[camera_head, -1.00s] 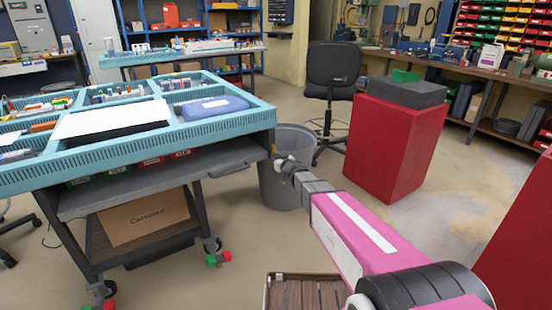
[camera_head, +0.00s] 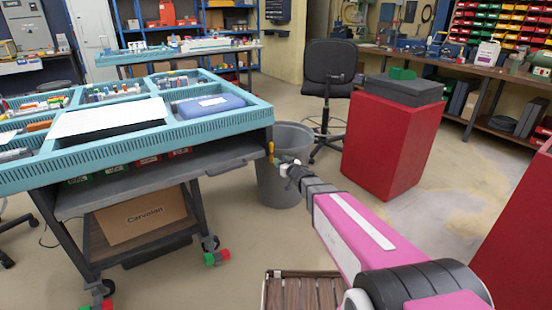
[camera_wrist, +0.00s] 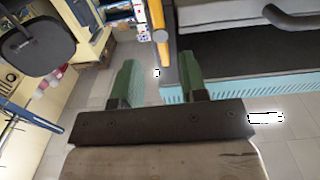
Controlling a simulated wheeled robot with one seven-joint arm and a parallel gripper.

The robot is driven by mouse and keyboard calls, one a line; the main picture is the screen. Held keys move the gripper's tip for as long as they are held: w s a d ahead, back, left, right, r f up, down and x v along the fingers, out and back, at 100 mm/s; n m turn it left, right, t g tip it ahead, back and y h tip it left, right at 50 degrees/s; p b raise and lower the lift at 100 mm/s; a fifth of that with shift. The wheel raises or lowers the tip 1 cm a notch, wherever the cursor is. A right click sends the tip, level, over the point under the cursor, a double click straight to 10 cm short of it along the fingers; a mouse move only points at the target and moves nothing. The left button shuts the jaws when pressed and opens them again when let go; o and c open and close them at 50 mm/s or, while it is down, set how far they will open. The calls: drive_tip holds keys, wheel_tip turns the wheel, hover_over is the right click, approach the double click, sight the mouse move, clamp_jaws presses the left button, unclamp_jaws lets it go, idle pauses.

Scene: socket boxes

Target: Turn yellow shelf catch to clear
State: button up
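The yellow shelf catch (camera_head: 271,150) is a small upright piece at the right front corner of the teal-topped cart (camera_head: 230,118). In the wrist view the yellow catch (camera_wrist: 157,18) is a narrow bar with a rounded end, at the top centre beside the dark shelf (camera_wrist: 240,55). My gripper (camera_head: 285,164) is just right of and slightly below the catch in the head view. In the wrist view my gripper (camera_wrist: 158,62) has its two green fingers spread with nothing held between them. The catch lies ahead of the gap, apart from the fingers.
A grey bin (camera_head: 283,190) stands behind my gripper. A red pedestal (camera_head: 393,145) and a black chair (camera_head: 331,75) stand to the right and behind. A cardboard box (camera_head: 140,217) sits on the cart's lower shelf. Open floor lies right of the cart.

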drive_tip(key=v, duration=0.4)
drive_tip(key=shift+d, duration=0.1)
drive_tip(key=s+d+f+m+g+h, duration=0.35)
drive_tip(key=d+h, duration=0.25)
drive_tip(key=d, duration=0.2)
drive_tip(key=s+d+f+m+g+h, duration=0.2)
drive_tip(key=s+d+m+h, duration=0.2)
drive_tip(key=d+h, duration=0.3)
drive_tip(key=s+d+f+g+y, duration=0.1)
drive_tip(key=s+g, duration=0.3)
drive_tip(key=s, duration=0.4)
drive_tip(key=s+d+f+g+y, duration=0.1)
drive_tip(key=s+g+y, duration=0.1)
drive_tip(key=s+g, duration=0.3)
drive_tip(key=s, duration=0.4)
drive_tip(key=shift+s+f, duration=0.25)
drive_tip(key=shift+f, duration=0.05)
drive_tip(key=shift+n+g, duration=0.25)
